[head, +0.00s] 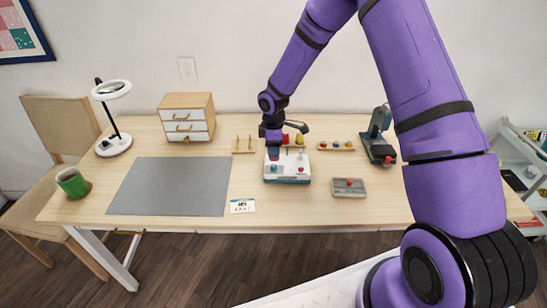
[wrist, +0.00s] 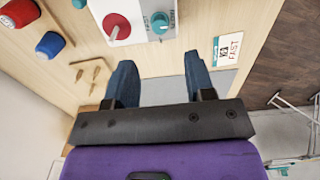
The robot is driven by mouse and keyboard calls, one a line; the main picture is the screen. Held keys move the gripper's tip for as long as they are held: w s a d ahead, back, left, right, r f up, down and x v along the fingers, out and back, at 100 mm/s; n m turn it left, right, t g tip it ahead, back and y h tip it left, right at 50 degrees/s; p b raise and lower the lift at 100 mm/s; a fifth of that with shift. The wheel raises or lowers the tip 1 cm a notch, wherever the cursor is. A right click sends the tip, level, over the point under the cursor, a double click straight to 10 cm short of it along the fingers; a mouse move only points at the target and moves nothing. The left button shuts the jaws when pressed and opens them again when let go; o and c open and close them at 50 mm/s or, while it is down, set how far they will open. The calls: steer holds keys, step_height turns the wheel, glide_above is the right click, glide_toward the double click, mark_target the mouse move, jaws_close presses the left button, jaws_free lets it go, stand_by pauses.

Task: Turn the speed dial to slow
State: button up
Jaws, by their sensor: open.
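A white and teal control box (head: 287,178) sits on the desk with a teal dial (head: 273,169) at its left and a red knob (head: 301,169) at its right. In the wrist view, the teal dial (wrist: 160,23) has small print beside it, and the red knob (wrist: 117,27) is to its left. I cannot be sure which way the dial points. My gripper (head: 273,153) is above the box's back left. In the wrist view my gripper (wrist: 159,65) is open and empty, its two blue fingers apart and short of the teal dial, not touching it.
A grey box with a red knob (head: 348,187) stands to the right. Spool racks (head: 336,146) and a sewing machine (head: 378,140) are behind.

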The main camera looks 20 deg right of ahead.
steer(key=shift+r, duration=1.3)
steer(key=s+d+r+m+t+h, duration=0.15)
steer(key=s+r, duration=0.25)
steer(key=r, duration=0.5)
steer(key=s+d+r+m, duration=0.2)
steer(key=s+r+m, duration=0.15)
steer(key=r, duration=0.55)
steer(key=s+d+r+m+t, duration=0.1)
steer(key=s+d+r+m, duration=0.1)
steer(key=s+r, duration=0.5)
steer(key=s+r+m+t, duration=0.1)
steer(key=s+r+m, duration=0.2)
steer(key=s+r, duration=0.3)
steer(key=s+d+r+m+t+y, duration=0.1)
steer(key=s+r+m, duration=0.3)
steer(key=s, duration=1.3)
step_height(320, 180, up, 2)
steer(key=shift+d+r+m+t, duration=0.1)
steer(key=shift+d+m+t, duration=0.15)
steer(key=shift+m+t, duration=0.1)
